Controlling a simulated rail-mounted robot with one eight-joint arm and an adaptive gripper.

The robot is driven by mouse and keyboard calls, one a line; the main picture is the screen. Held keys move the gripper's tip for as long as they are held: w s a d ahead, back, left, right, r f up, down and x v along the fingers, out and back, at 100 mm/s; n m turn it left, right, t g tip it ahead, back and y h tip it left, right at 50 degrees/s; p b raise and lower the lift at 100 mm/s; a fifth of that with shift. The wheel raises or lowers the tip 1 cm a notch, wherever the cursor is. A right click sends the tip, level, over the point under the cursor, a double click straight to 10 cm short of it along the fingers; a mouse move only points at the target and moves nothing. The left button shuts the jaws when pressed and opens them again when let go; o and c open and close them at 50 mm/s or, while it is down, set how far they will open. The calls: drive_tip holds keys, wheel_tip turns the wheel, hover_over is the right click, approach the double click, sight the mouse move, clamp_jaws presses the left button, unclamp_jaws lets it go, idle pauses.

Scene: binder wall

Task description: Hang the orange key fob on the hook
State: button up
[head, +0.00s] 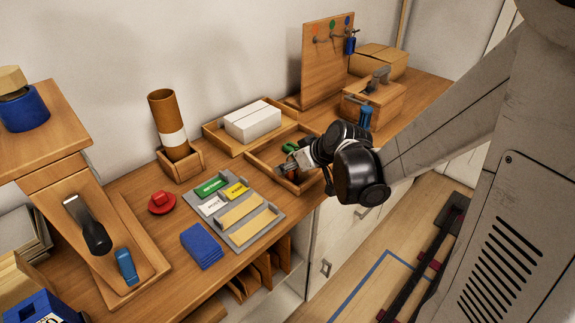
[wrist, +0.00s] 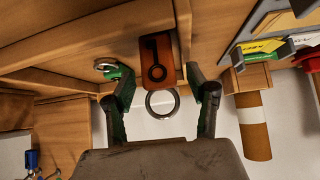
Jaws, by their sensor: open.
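The orange key fob (wrist: 158,52), a flat tag with a dark key shape and a metal ring (wrist: 162,104), lies in the wooden tray (head: 262,166). In the wrist view my gripper (wrist: 158,76) is open, with one finger on each side of the fob and ring. No grip on it shows. In the head view my gripper (head: 284,167) reaches down into the tray and largely hides the fob. The upright wooden board (head: 322,78) at the back carries hooks under orange, green and blue dots. The hook (head: 316,40) under the orange dot looks empty.
A green fob (wrist: 118,74) lies beside my left finger in the wrist view. A blue fob (head: 350,46) hangs on the board. A wooden box (head: 373,101) with tools stands before the board. The tray walls are close around my gripper.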

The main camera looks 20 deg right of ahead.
drive_tip(key=shift+c, duration=0.6)
drive_tip(key=c, duration=1.1)
drive_tip(key=shift+r, duration=0.1)
drive_tip(key=shift+r, duration=0.6)
drive_tip(key=r, duration=0.1)
drive_tip(key=r+p, duration=0.1)
drive_tip(key=r, duration=0.1)
drive_tip(key=shift+s+a+r, duration=0.1)
drive_tip(key=shift+s+a, duration=0.1)
drive_tip(key=shift+s, duration=0.15)
drive_tip(key=s+a+r+p, duration=0.2)
drive_tip(key=s+a+r, duration=0.2)
drive_tip(key=s, duration=0.6)
wheel_tip(320, 180, up, 2)
drive_tip(key=shift+r, duration=0.2)
